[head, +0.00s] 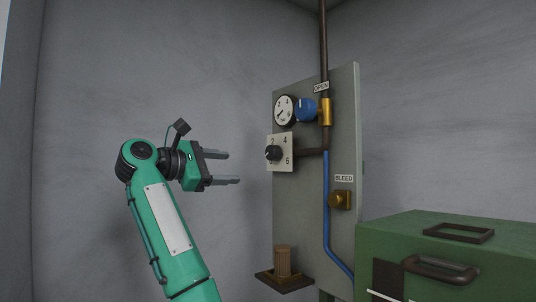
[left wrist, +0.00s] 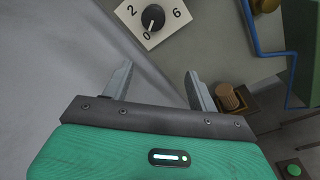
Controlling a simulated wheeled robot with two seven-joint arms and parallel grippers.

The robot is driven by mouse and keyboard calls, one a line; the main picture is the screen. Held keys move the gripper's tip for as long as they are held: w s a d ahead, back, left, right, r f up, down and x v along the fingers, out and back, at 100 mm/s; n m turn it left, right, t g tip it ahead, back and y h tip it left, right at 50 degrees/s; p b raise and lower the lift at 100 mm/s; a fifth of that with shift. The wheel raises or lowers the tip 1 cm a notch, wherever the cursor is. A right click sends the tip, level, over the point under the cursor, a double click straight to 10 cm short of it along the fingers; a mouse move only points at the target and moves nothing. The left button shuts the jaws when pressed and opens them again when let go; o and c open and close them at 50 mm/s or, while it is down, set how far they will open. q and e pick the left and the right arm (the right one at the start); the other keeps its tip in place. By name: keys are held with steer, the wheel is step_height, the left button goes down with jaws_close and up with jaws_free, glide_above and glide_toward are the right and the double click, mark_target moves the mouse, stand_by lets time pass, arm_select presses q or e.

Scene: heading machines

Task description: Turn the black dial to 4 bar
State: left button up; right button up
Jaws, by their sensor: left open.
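The black dial (head: 273,153) sits on a white plate (head: 279,166) marked 2, 4 and 6, on a grey upright panel. In the left wrist view the dial (left wrist: 153,17) shows near the top, with a small white mark facing the 0. The 4 is out of that view. A round white pressure gauge (head: 284,111) is above the dial; its needle is too small to read surely. My left gripper (head: 234,167) is open and empty, left of the dial and apart from it, its fingers pointing toward the panel. My right gripper is not in view.
A blue knob (head: 305,110) and brass valve (head: 326,112) labelled OPEN are above the dial. A brass BLEED fitting (head: 340,200) is lower right. A ribbed brown cylinder (head: 284,261) stands on a small shelf below. A green cabinet (head: 470,231) fills the right. Left is bare wall.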

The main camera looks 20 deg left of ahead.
mark_target(269, 153)
arm_select(q)
step_height(269, 153, up, 4)
steer(key=s, duration=0.2)
steer(key=shift+h, duration=0.4)
steer(key=p+x, duration=0.7)
steer(key=x, duration=0.5)
steer(key=shift+w+d, duration=0.1)
steer(key=shift+p+x, duration=0.6)
steer(key=shift+x, duration=0.25)
steer(key=shift+f, duration=0.2)
steer(key=c, duration=1)
